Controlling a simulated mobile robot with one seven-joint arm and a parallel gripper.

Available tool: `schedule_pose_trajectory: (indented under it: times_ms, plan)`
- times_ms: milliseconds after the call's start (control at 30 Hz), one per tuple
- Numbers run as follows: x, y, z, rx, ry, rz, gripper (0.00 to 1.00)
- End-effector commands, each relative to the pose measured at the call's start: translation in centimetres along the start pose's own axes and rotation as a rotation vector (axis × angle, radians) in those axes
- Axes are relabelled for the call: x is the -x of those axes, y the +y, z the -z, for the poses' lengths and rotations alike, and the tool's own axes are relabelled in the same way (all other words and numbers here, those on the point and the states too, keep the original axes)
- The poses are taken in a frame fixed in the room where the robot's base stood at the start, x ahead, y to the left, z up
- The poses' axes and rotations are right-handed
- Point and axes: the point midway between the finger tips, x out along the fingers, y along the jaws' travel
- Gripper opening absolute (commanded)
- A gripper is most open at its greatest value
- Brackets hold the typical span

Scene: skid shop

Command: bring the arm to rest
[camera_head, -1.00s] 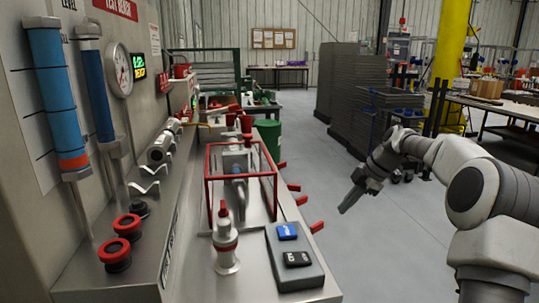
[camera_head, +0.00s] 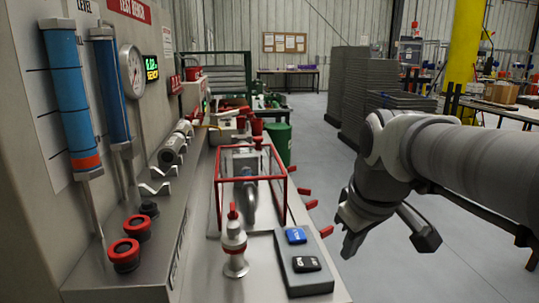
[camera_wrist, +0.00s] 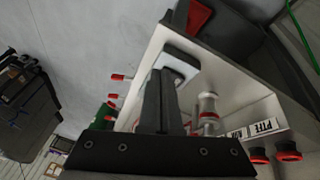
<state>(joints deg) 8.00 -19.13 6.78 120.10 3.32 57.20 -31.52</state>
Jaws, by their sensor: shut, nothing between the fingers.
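My gripper (camera_head: 352,243) hangs to the right of the steel test bench (camera_head: 205,280) in the head view, pointing down beside the bench's front edge. It is shut and empty, apart from the things on the bench. My arm reaches in from the right edge, with its wrist bent downward. In the wrist view, the dark fingers of my gripper (camera_wrist: 165,75) lie together over the view of the bench, hiding part of it.
Dark stacked sheets (camera_head: 356,88) stand behind.

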Motion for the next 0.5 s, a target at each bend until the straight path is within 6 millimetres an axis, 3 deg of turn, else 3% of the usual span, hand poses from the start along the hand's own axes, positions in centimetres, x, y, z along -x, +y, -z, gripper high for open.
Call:
schedule_pose_trajectory:
  times_ms: [100, 300, 467, 500]
  plan:
    - [0.8, -1.8, -3.4, -0.148, 0.032, -0.024, 0.00]
    - [0.8, -4.1, -8.1, -0.368, 0.079, -0.036, 0.00]
    - [0.1, -5.6, -11.3, -0.517, 0.117, -0.029, 0.00]
    - [2.0, -5.0, -10.2, -0.511, 0.113, -0.031, 0.00]
